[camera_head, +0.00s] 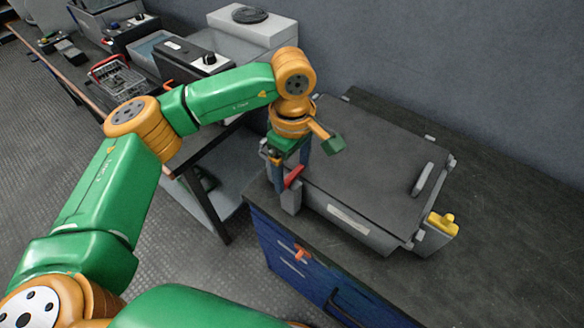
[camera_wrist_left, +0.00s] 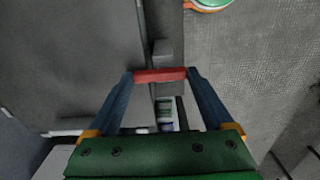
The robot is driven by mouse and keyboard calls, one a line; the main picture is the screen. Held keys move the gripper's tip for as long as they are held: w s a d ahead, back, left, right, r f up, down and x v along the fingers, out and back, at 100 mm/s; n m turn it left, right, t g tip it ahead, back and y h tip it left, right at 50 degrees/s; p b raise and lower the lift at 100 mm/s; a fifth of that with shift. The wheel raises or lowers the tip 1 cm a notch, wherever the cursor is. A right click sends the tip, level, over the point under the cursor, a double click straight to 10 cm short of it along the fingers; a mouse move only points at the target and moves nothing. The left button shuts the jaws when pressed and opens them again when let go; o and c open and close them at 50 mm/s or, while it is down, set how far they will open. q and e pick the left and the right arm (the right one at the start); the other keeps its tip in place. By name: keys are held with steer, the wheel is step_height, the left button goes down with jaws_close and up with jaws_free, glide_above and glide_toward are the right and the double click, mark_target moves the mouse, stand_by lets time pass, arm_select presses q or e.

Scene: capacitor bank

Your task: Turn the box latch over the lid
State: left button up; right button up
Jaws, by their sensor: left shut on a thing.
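The grey box (camera_head: 349,221) stands on the dark bench top, its flat dark lid (camera_head: 375,150) down on it. The lid also fills the left of the left wrist view (camera_wrist_left: 65,60). The red latch (camera_head: 293,177) is at the box's near left corner, above a small grey block (camera_head: 290,199). My left gripper (camera_head: 290,175) points down there, shut on the latch. In the left wrist view the red latch (camera_wrist_left: 160,75) spans between its two blue fingertips, beside the lid's edge. The fingers partly hide the latch in the head view. My right gripper is not in view.
A yellow knob (camera_head: 441,223) sticks out at the box's right end, near a grey lid handle (camera_head: 422,179). Blue drawers (camera_head: 290,262) are below the bench top. Another bench at upper left holds a wire basket (camera_head: 117,78) and equipment. The bench right of the box is clear.

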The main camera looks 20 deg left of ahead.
mark_target(293, 175)
arm_select(q)
steer(key=o, duration=1.1)
steer(key=shift+o, duration=0.2)
step_height(293, 175, up, 7)
steer(key=shift+d+r+b, duration=0.1)
steer(key=shift+b, duration=0.35)
